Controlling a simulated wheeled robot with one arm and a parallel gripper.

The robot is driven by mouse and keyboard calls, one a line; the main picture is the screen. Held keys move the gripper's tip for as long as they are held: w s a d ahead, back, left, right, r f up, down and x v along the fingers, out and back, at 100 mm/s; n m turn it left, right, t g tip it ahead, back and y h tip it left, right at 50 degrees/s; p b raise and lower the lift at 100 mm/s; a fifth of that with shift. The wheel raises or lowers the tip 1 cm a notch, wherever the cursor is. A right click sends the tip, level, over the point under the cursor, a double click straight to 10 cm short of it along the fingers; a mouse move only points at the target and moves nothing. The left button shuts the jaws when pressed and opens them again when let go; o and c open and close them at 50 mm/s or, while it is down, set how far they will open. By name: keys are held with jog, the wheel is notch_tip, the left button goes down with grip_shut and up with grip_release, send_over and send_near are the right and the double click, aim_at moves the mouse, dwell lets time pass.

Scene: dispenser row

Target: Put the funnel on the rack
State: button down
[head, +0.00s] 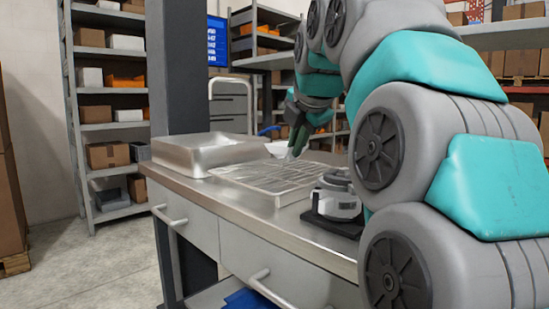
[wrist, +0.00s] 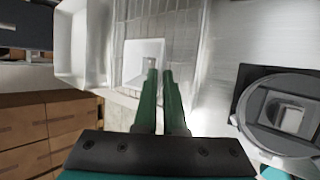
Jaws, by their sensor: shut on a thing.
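My gripper (head: 293,150) is low over the far side of the bench, its green fingers pointing down. In the wrist view its fingers (wrist: 159,76) are close together, with a narrow gap. A pale, partly see-through piece with a squarish outline (wrist: 142,56) shows at the fingertips. It looks like the funnel in my grip, but its full shape is unclear. The rack looks like the shallow metal tray with wire-like bars (head: 268,180) on the bench, just below and in front of my gripper. I cannot tell whether the funnel touches it.
A deep metal pan (head: 190,158) stands left of the rack. The bench's front edge is clear.

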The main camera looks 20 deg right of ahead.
jog(key=w+d, duration=0.1)
jog(key=w, duration=0.2)
jog(key=w+d, duration=0.1)
jog(key=w, duration=0.2)
jog(key=w+d+p, duration=0.1)
jog(key=w, duration=0.2)
jog(key=shift+w+f, duration=0.2)
jog(key=shift+f, duration=2)
jog(key=shift+f, duration=0.2)
jog(key=c, duration=1)
grip_release()
jog(key=shift+s+r, duration=0.1)
jog(key=shift+r, duration=0.3)
jog(key=v, duration=1.1)
jog(key=shift+s+a+r, duration=0.1)
jog(key=shift+s+r, duration=0.1)
